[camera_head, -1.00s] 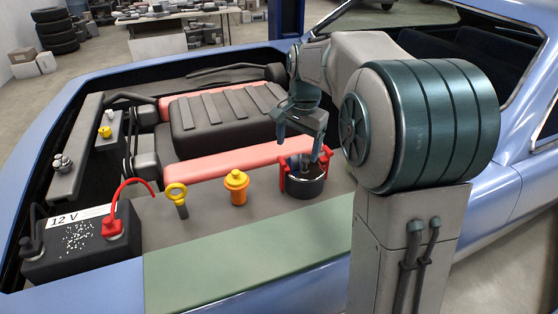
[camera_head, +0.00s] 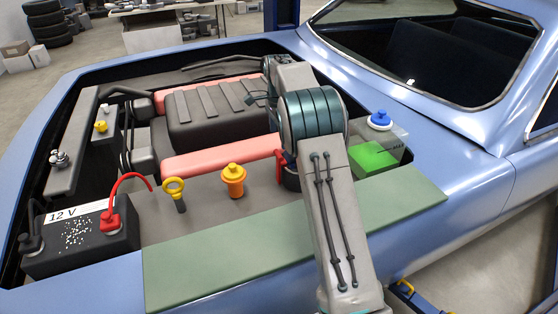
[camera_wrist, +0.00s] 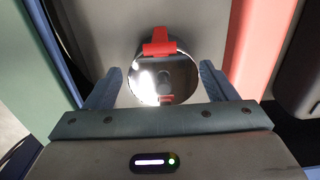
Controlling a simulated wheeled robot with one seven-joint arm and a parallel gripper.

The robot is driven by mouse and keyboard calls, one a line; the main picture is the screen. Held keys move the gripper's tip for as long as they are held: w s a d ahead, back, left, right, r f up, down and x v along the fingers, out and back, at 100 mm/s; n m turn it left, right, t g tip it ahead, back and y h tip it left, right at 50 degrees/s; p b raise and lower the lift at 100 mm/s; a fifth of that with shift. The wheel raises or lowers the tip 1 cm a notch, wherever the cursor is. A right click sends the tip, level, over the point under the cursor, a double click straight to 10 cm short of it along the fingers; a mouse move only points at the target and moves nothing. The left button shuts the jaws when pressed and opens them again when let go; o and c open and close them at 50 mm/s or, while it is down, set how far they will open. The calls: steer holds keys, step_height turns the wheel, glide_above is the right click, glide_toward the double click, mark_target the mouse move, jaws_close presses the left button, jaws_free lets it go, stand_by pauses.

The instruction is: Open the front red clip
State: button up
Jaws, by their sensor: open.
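A round shiny canister lid (camera_wrist: 178,78) fills the middle of the wrist view. One red clip (camera_wrist: 160,43) sits at its top edge and another red clip (camera_wrist: 167,99) shows partly at its bottom edge. I cannot tell which is the front one. My gripper (camera_wrist: 161,80) is open and empty, its fingers on either side of the lid in the picture; contact is unclear. In the head view, my arm hides most of the dark canister (camera_head: 291,180); one red clip (camera_head: 280,166) shows at its left. The gripper is hidden there.
An orange capped filler (camera_head: 233,181), a yellow dipstick ring (camera_head: 174,188) and a 12 V battery (camera_head: 75,240) stand left of the canister. A reservoir with a blue cap (camera_head: 380,120) is on the right. The green panel (camera_head: 220,260) in front is clear.

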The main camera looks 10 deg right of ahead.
mark_target(279, 155)
step_height(279, 155, down, 11)
steer(key=shift+f+p, duration=0.15)
steer(key=shift+p, duration=0.35)
steer(key=c, duration=1.3)
steer(key=shift+s+a+f+t+h+b, duration=0.1)
steer(key=shift+a+f+t+h+b, duration=0.05)
steer(key=shift+a+h+b, duration=0.5)
steer(key=shift+s+a+f+t+h+b, duration=0.1)
steer(key=shift+s+a+h+b, duration=0.05)
steer(key=shift+a+h+b, duration=0.5)
steer(key=shift+s+a+f+t+h+b, duration=0.15)
steer(key=shift+a+h+b, duration=0.35)
steer(key=shift+h, duration=0.3)
steer(key=shift+s+a+f+b, duration=0.1)
steer(key=shift+a+f+b, duration=0.1)
steer(key=shift+a+b, duration=0.35)
steer(key=shift+a, duration=0.1)
